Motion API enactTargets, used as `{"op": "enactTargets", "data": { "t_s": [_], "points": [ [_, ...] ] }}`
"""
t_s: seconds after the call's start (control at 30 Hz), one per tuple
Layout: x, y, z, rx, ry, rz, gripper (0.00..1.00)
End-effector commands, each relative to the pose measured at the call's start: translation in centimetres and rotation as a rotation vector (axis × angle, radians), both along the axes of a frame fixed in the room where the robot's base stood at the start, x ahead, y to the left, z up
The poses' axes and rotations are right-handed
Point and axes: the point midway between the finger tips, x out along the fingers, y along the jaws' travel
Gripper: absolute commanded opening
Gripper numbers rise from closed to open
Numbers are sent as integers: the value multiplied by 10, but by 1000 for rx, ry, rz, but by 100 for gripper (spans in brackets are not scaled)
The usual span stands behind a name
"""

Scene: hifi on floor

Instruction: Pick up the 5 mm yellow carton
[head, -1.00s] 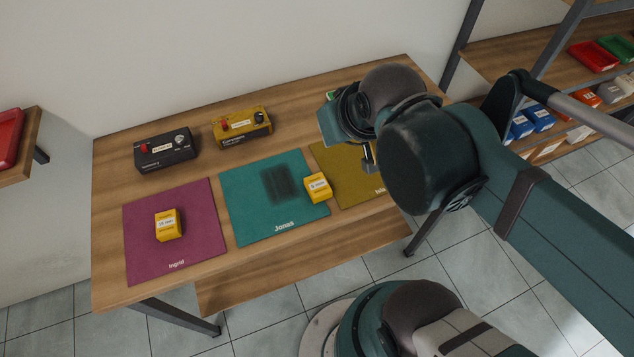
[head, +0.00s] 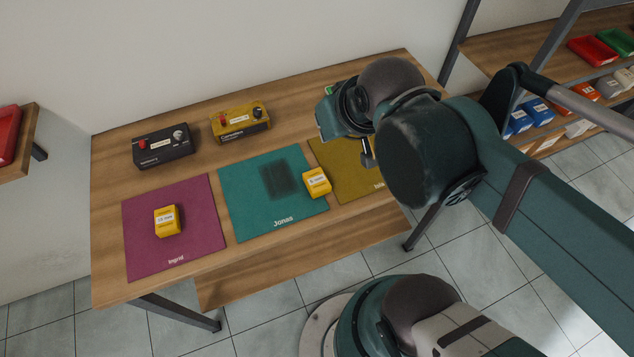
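Two yellow cartons with white labels lie on the table. One yellow carton (head: 317,183) is at the right edge of the teal mat (head: 240,225) marked Jonas, reaching toward the mustard mat beside it. Its label looks like a short size in mm, but the small print is hard to read. The other yellow carton (head: 167,221) is on the magenta mat (head: 140,260) marked Ingrid; its label seems to have a longer number. My gripper (head: 367,153) is above the mustard mat, right of and apart from the teal-mat carton. Only a dark finger part shows; my arm hides the rest.
A black device (head: 163,148) and a yellow device (head: 240,121) stand at the table's back. The mustard mat (head: 350,188) is partly behind my arm. A shelf with trays and boxes (head: 538,114) stands right. A red tray (head: 8,137) is at far left.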

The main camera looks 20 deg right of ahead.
Motion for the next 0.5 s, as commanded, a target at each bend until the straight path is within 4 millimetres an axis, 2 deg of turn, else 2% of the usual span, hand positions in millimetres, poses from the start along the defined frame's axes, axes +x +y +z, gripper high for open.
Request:
{"op": "enactTargets", "data": {
  "t_s": [0.07,0.37,0.4,0.5],
  "points": [
    [0,0,0,0,0,0,17],
    [0,0,0,0,0,0,57],
    [0,0,0,0,0,0,60],
    [0,0,0,0,0,0,60]
  ]
}}
